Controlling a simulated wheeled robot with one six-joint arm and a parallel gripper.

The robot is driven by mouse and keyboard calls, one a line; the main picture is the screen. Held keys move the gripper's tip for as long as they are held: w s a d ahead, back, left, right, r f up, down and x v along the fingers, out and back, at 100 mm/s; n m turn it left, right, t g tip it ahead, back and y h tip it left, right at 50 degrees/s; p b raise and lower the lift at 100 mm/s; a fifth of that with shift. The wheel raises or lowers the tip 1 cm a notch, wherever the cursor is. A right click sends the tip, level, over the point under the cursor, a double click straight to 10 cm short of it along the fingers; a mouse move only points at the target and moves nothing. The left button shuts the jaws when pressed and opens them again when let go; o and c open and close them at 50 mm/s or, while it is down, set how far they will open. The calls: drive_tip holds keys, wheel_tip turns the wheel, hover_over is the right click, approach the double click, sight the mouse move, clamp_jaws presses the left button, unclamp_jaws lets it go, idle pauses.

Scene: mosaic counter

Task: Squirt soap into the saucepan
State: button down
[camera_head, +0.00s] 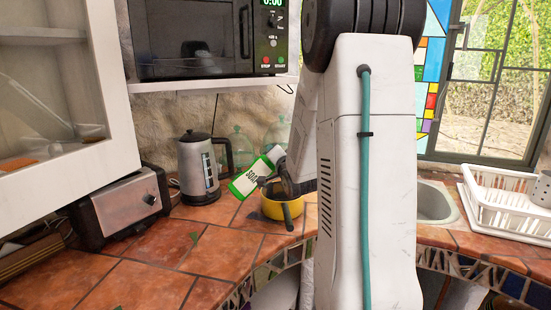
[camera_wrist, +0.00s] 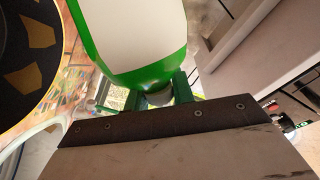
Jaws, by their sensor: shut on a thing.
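The soap bottle (camera_head: 252,174), green and white with a label, is tilted in the air above the saucepan in the head view. The yellow saucepan (camera_head: 272,208) stands on the tiled counter, its handle toward the front and its right side partly behind my arm. My gripper (camera_head: 274,180) is shut on the soap bottle, above the pan. In the wrist view the bottle (camera_wrist: 140,35) fills the upper middle, with its narrow end at my green fingers (camera_wrist: 160,97). I cannot see any soap coming out.
A steel kettle (camera_head: 200,165) and a toaster (camera_head: 122,205) stand left of the pan. A microwave (camera_head: 195,40) sits on a shelf above. A sink (camera_head: 436,203) and a white dish rack (camera_head: 505,208) are at the right. The counter front left is clear.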

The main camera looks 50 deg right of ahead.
sight(274, 169)
wheel_tip(274, 169, down, 5)
drive_tip(key=m, duration=0.5)
drive_tip(key=shift+w+a+m, duration=0.15)
drive_tip(key=shift+m, duration=0.25)
drive_tip(key=m, duration=0.4)
drive_tip(key=shift+f, duration=0.35)
drive_tip(key=m, duration=0.2)
drive_tip(key=r+m, duration=0.1)
drive_tip(key=m, duration=0.1)
drive_tip(key=shift+d+m, duration=0.2)
drive_tip(key=shift+m, duration=0.1)
drive_tip(key=shift+f, duration=0.1)
